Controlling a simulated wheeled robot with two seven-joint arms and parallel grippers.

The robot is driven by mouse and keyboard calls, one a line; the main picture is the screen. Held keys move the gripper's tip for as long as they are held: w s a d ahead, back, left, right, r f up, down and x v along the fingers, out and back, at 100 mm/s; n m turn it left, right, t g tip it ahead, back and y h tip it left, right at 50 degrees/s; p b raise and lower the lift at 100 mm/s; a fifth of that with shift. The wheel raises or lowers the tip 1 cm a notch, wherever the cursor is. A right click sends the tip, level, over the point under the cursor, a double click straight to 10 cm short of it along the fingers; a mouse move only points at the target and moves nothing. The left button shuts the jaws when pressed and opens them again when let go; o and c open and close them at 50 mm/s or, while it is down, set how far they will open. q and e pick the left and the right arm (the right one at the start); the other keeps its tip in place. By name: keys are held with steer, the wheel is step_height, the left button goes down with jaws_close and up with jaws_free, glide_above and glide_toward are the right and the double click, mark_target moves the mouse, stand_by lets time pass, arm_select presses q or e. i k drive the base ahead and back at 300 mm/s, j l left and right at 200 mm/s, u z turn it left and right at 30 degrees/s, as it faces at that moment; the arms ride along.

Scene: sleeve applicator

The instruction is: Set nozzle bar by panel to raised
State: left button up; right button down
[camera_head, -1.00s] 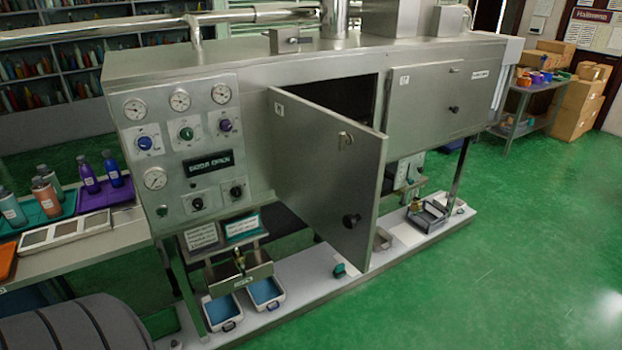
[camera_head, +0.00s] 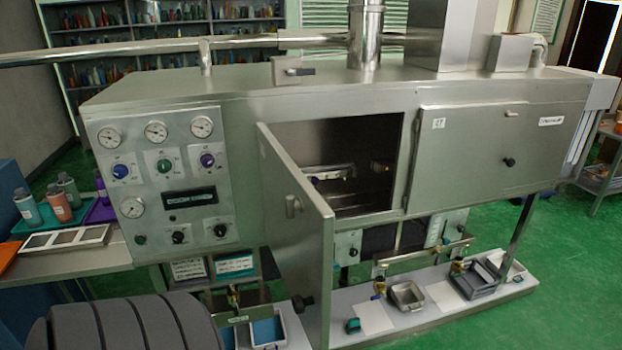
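The control panel (camera_head: 150,185) is on the left front of the steel machine. It has several round gauges, a blue knob (camera_head: 120,171), a green knob (camera_head: 165,166), a purple knob (camera_head: 207,160), a dark display (camera_head: 190,197) and two black knobs (camera_head: 178,237) below. The display text and knob labels are too small to read. The left door (camera_head: 297,235) stands open. Inside the chamber (camera_head: 365,150), a pale metal bar (camera_head: 333,172), perhaps the nozzle bar, runs across; I cannot tell its height setting. Neither gripper is in view.
The right door (camera_head: 465,160) is shut. Trays and small parts stand on the low white shelf (camera_head: 400,320) under the machine. A side table (camera_head: 110,256) with bottles and trays is at the left. Green floor (camera_head: 560,285) is free at the right.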

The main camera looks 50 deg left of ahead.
mark_target(314, 176)
steer(key=i+l+u, duration=0.1)
steer(key=u, duration=1.45)
steer(key=i+l, duration=0.05)
steer(key=l, duration=0.05)
